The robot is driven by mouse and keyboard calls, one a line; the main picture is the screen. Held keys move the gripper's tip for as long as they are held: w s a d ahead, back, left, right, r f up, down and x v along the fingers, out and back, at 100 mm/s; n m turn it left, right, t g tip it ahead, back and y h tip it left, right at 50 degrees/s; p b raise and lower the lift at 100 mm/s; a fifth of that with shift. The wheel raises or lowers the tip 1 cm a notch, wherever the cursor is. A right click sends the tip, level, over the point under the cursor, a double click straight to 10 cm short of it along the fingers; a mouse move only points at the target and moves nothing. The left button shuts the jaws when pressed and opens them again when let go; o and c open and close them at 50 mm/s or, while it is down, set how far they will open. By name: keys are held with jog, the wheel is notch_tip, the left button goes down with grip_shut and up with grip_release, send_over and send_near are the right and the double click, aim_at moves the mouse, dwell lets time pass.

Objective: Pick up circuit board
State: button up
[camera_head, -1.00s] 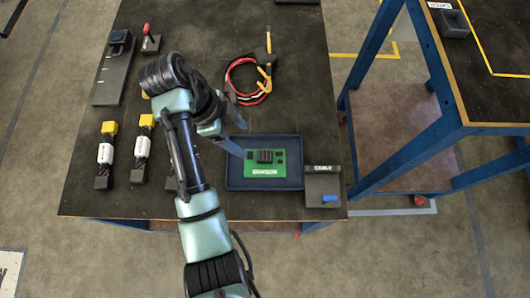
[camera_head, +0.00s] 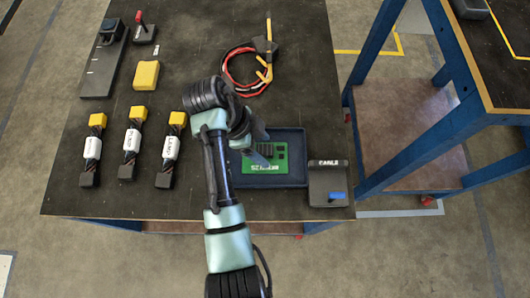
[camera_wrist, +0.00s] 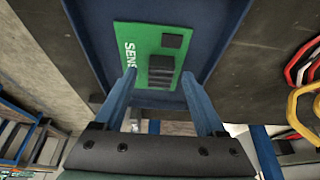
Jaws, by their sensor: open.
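The green circuit board (camera_head: 279,165) lies in a dark blue tray (camera_head: 297,148) at the front right of the table. It carries dark components and white lettering. In the wrist view the board (camera_wrist: 148,40) sits between and beyond my two blue fingers, inside the blue tray (camera_wrist: 224,28). My gripper (camera_wrist: 157,98) is open, its fingers spread about as wide as the board with nothing held. In the head view my gripper (camera_head: 262,143) is over the left part of the tray, and my arm hides part of the board and tray. Whether a finger touches the board I cannot tell.
A cable tester box (camera_head: 328,185) stands right beside the tray. Several labelled battery-like packs (camera_head: 131,143) and a yellow block (camera_head: 146,75) lie to the left. A blue-framed table (camera_head: 432,145) stands at the right.

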grip_shut()
dwell(0.4)
